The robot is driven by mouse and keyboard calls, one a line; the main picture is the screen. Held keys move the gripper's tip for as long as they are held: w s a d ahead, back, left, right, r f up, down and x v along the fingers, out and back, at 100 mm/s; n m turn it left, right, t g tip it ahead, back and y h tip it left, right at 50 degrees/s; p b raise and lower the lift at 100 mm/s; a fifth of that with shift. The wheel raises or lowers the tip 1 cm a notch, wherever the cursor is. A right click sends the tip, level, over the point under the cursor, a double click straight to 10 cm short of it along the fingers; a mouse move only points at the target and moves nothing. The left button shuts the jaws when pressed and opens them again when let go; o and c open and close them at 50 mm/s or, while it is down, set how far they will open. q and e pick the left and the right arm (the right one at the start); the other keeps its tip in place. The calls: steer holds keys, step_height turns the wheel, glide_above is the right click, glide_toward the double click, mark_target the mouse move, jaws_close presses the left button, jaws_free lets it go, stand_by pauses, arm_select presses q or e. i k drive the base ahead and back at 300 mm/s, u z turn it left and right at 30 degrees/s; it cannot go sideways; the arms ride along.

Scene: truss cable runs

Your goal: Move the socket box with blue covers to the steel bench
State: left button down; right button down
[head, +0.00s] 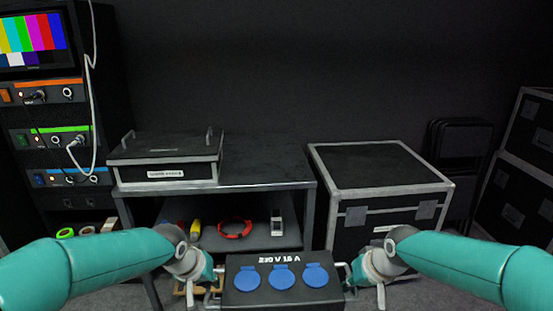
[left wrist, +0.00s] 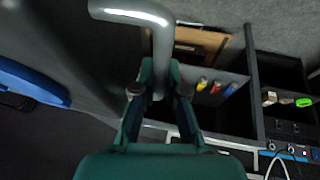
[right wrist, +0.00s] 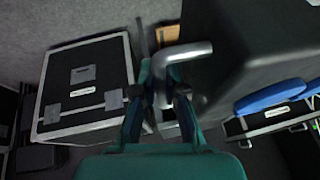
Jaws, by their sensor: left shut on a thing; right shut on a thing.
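The socket box (head: 281,281) is dark, with three round blue covers on top and a metal handle at each end. It is held in the air at the bottom centre of the head view, in front of the steel bench (head: 266,162). My left gripper (head: 214,278) is shut on its left handle, a bent grey bar in the left wrist view (left wrist: 150,14). My right gripper (head: 350,275) is shut on its right handle, which shows in the right wrist view (right wrist: 184,52). The bench is dark-topped with a grey frame. The box hides part of its lower front.
A flat lidded case (head: 164,156) with handles covers the bench top's left part; the right part is clear. A red coil (head: 235,229) and other small items lie on the lower shelf. A flight case (head: 382,170) stands right of the bench, an equipment rack (head: 55,140) left.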

mark_target(271, 160)
steer(key=u, duration=0.15)
steer(key=i, duration=0.9)
steer(key=z, duration=0.1)
